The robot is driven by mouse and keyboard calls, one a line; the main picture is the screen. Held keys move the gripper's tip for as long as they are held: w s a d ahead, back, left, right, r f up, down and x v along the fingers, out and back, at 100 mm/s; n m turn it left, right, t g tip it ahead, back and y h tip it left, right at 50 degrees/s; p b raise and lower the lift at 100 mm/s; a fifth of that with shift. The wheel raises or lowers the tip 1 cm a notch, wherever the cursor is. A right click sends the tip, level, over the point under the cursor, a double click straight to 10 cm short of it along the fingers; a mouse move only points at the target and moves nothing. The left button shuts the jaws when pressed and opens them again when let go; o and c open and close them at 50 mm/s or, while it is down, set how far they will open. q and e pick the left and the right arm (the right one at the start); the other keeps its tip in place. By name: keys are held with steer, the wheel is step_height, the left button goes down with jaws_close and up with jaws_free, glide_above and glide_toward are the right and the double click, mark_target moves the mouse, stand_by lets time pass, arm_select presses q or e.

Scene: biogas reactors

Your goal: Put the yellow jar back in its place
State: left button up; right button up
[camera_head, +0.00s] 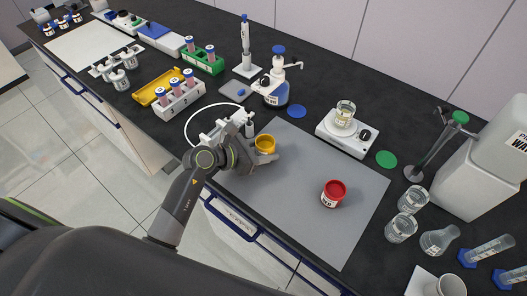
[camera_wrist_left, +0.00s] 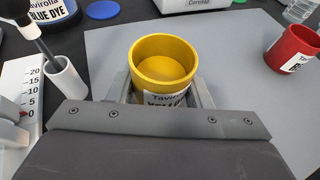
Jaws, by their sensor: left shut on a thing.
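The yellow jar (camera_head: 265,143) is upright in my left gripper (camera_head: 258,153), over or on the left part of the grey mat (camera_head: 300,222). In the left wrist view the jar (camera_wrist_left: 165,62) stands between the two fingers, its white label partly hidden by the gripper (camera_wrist_left: 168,92). The gripper is shut on it. I cannot tell whether its base touches the mat. A red jar (camera_head: 333,193) stands on the mat to the right; it also shows in the left wrist view (camera_wrist_left: 291,48). My right gripper is not in view.
A blue dye bottle (camera_head: 272,92) and a blue disc (camera_head: 297,111) are behind the mat. A scale with a beaker (camera_head: 346,132) stands at the mat's far edge. Glassware (camera_head: 402,228) stands at the right. A white stand (camera_head: 223,128) is close left of my gripper. Bare mat lies between the jars.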

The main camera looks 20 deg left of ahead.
arm_select(q)
steer(key=shift+f, duration=0.7)
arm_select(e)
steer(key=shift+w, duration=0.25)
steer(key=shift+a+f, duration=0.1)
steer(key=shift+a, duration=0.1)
arm_select(q)
steer(key=shift+f, duration=0.2)
steer(key=o, duration=1.1)
steer(key=shift+r, duration=0.1)
steer(key=shift+c, duration=0.2)
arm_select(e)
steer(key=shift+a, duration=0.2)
